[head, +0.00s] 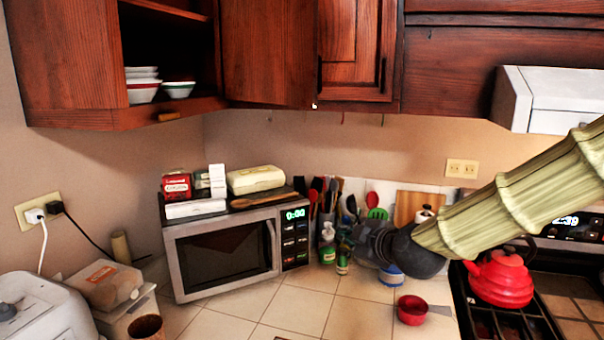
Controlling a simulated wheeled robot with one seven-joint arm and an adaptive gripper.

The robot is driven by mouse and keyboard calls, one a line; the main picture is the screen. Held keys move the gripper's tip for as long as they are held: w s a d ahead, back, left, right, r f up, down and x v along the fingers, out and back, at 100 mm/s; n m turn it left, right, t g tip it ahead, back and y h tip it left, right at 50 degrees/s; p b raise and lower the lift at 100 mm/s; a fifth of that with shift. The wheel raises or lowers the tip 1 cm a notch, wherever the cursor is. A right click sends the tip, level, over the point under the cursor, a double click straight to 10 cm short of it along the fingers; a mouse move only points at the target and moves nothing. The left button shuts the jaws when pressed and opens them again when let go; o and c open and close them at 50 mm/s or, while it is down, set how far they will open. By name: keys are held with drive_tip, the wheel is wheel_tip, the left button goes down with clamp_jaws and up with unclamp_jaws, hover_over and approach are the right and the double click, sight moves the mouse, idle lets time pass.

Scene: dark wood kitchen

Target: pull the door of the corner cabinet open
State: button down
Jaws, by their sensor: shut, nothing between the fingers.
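The corner cabinet (60,70) hangs at the upper left, and its front is open. Bowls (142,92) show on its lower shelf. A wooden panel (270,50) to the right of the opening looks like its door, swung out to the right; its hinge is not clear. My gripper (362,243) is the dark end of the pale green arm coming in from the right. It is shut and empty, in front of the utensils, well below the cabinets and apart from the door. Its fingers are small and dark, hard to make out.
A microwave (225,255) with boxes on top stands under the corner cabinet. Utensils (330,195) and bottles stand right of it. A red pan (411,310) is on the counter and a red kettle (501,280) on the stove. The space before the open cabinet is clear.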

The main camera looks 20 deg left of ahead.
sight(303, 79)
drive_tip(key=s+a+r+n+t+y+p, duration=0.1)
drive_tip(key=s+a+r+n, duration=0.15)
drive_tip(key=r, duration=0.85)
drive_tip(key=s+a+r+n+t+y, duration=0.1)
drive_tip(key=s+a+r+n+y, duration=0.15)
drive_tip(key=r, duration=0.95)
drive_tip(key=s+a+r+n+y+p, duration=0.15)
drive_tip(key=r+n, duration=0.25)
drive_tip(key=r, duration=0.7)
drive_tip(key=shift+h, duration=0.3)
drive_tip(key=w+a+p, duration=0.2)
drive_tip(key=w, duration=0.1)
drive_tip(key=w+a+p, duration=0.1)
drive_tip(key=w+p, duration=0.1)
drive_tip(key=w, duration=0.1)
drive_tip(key=w+a+p, duration=0.2)
drive_tip(key=w+p, duration=0.1)
drive_tip(key=w, duration=0.1)
drive_tip(key=shift+a, duration=0.35)
drive_tip(key=shift+d, duration=0.15)
